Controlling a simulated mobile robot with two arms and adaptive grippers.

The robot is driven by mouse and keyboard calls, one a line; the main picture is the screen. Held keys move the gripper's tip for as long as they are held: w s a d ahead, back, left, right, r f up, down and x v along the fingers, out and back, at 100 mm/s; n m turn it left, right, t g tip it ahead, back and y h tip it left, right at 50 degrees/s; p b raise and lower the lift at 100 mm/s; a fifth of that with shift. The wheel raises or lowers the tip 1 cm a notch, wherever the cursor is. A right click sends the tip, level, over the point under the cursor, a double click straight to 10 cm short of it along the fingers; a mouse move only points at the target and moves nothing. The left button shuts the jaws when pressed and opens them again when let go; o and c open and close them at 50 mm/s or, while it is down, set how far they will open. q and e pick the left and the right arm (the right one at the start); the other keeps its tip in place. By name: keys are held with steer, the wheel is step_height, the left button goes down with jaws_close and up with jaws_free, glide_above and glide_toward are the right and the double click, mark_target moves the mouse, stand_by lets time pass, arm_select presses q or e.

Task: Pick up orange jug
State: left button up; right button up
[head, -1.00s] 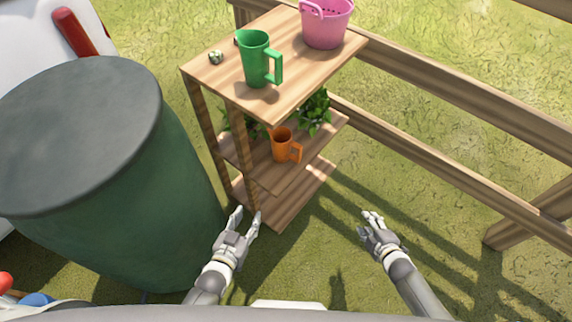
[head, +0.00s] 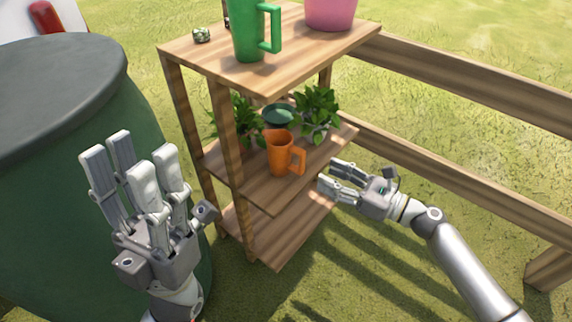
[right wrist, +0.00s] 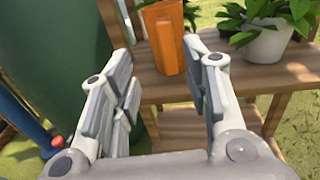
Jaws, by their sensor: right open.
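The orange jug (head: 279,155) stands upright on the middle shelf of the wooden stand, its handle toward the right. It also shows in the right wrist view (right wrist: 166,32), upright beyond the gap between the fingers. My right gripper (head: 335,181) is open and empty, to the right of the jug and apart from it. In the right wrist view my right gripper (right wrist: 163,95) has its fingers spread on both sides. My left gripper (head: 136,170) is raised at the left, in front of the green barrel, with its fingers extended, open and empty.
The wooden stand (head: 190,50) holds a green jug (head: 246,30) and a pink bucket (head: 331,12) on top. Potted plants (head: 318,112) stand behind the orange jug. A green barrel (head: 50,110) is at the left. A wooden fence (head: 470,85) runs behind at the right.

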mark_target(304, 160)
steer(key=x, duration=0.4)
steer(key=b+x, duration=0.1)
steer(key=x, duration=0.2)
steer(key=b+x, duration=0.1)
steer(key=x, duration=0.1)
steer(key=shift+w+a, duration=0.1)
steer(key=shift+w, duration=0.45)
jaws_close()
